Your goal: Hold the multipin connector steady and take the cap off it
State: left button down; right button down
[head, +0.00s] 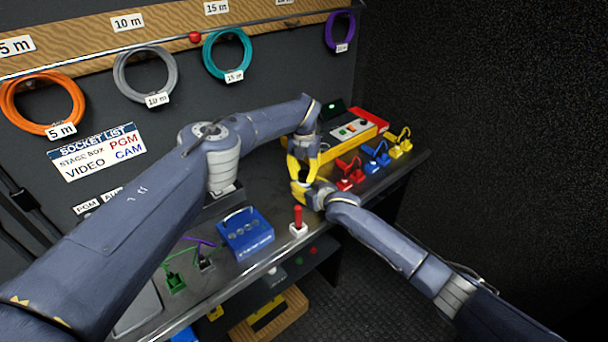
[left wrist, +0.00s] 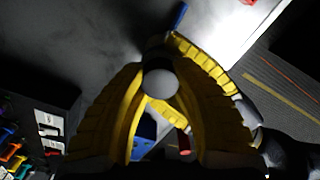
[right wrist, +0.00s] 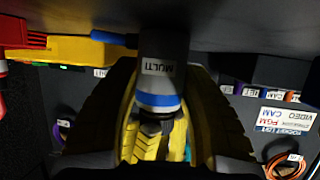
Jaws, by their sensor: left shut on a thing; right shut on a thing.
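The multipin connector (right wrist: 160,75) is a grey cylinder labelled MULTI with a blue band, seen in the right wrist view. My right gripper (head: 318,194) is shut on it, fingers on both sides. A dark part sits past the blue band. My left gripper (head: 302,172) is shut just above the right one, in line with the connector. In the left wrist view a rounded grey end, seemingly the cap (left wrist: 160,83), lies between its yellow fingers. The join between cap and connector is hidden, so I cannot tell whether they are apart. In the head view the fingers cover both parts.
The desk holds a blue box (head: 245,235), a red-handled stick on a white base (head: 298,222), a yellow console (head: 350,137) and red (head: 350,172), blue (head: 376,153) and yellow (head: 400,142) plugs. Coiled cables (head: 145,76) hang on the wall behind.

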pick_arm(q)
jog(key=n, duration=0.4)
jog(key=shift+n, duration=0.3)
pick_arm(e)
jog(key=shift+f, duration=0.15)
pick_arm(q)
jog(key=n, duration=0.4)
jog(key=shift+n, duration=0.3)
jog(key=n, duration=0.9)
jog(key=shift+r, duration=0.45)
jog(key=shift+r, duration=0.65)
jog(key=shift+r, duration=0.1)
